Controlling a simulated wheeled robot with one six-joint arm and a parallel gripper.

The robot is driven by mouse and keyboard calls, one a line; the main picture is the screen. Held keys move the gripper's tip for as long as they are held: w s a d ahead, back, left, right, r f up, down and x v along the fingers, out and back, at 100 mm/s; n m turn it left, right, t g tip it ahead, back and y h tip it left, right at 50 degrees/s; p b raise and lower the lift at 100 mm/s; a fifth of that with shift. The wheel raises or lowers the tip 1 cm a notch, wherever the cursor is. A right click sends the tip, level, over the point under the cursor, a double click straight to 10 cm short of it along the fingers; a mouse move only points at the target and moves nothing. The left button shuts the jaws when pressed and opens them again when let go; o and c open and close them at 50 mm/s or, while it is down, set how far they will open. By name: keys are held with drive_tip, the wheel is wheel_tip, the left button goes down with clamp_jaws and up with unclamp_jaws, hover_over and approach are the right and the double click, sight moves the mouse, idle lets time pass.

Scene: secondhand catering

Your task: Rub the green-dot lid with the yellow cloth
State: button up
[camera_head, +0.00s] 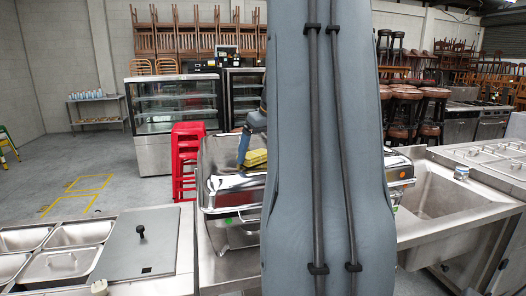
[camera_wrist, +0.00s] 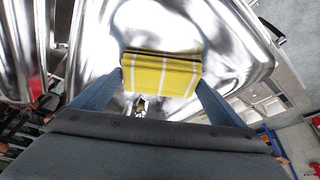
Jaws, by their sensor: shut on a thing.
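My gripper (camera_wrist: 160,84) is shut on the folded yellow cloth (camera_wrist: 162,66), which has pale stripes, with one blue finger at each side of it. In the head view, the cloth (camera_head: 255,158) is at the shiny chafing-dish lid (camera_head: 233,184), partly hidden behind my arm. A green dot (camera_head: 229,220) shows low on the front of this dish. In the wrist view, the polished lid (camera_wrist: 225,35) spreads around the cloth. I cannot tell whether the cloth touches the lid. My arm hides the right part of the dish in the head view.
Left of the dish is a counter with steel pans (camera_head: 65,262) and a flat grey lid (camera_head: 140,240) with a black knob. Red stools (camera_head: 186,150) stand behind. A steel sink (camera_head: 440,195) is on the right. Open floor (camera_head: 70,185) lies at the far left.

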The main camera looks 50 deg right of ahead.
sight(230, 162)
drive_tip(key=shift+w+a+f, duration=0.1)
drive_tip(key=shift+w+a, duration=0.35)
drive_tip(key=shift+a, duration=0.3)
drive_tip(key=shift+w+a+f, duration=0.1)
drive_tip(key=shift+w+a, duration=0.35)
drive_tip(key=shift+a, duration=0.35)
drive_tip(key=shift+w+a, duration=0.45)
drive_tip(key=shift+a, duration=0.3)
drive_tip(key=shift+w+a+r, duration=0.1)
drive_tip(key=shift+w+a, duration=0.3)
drive_tip(key=shift+a, duration=0.3)
drive_tip(key=shift+w+a, duration=0.4)
drive_tip(key=shift+a, duration=0.25)
wheel_tip(230, 162, up, 4)
drive_tip(key=p, duration=0.3)
drive_tip(key=shift+d+r, duration=0.1)
drive_tip(key=shift+r, duration=1)
drive_tip(key=shift+r, duration=0.15)
drive_tip(key=shift+r, duration=1.35)
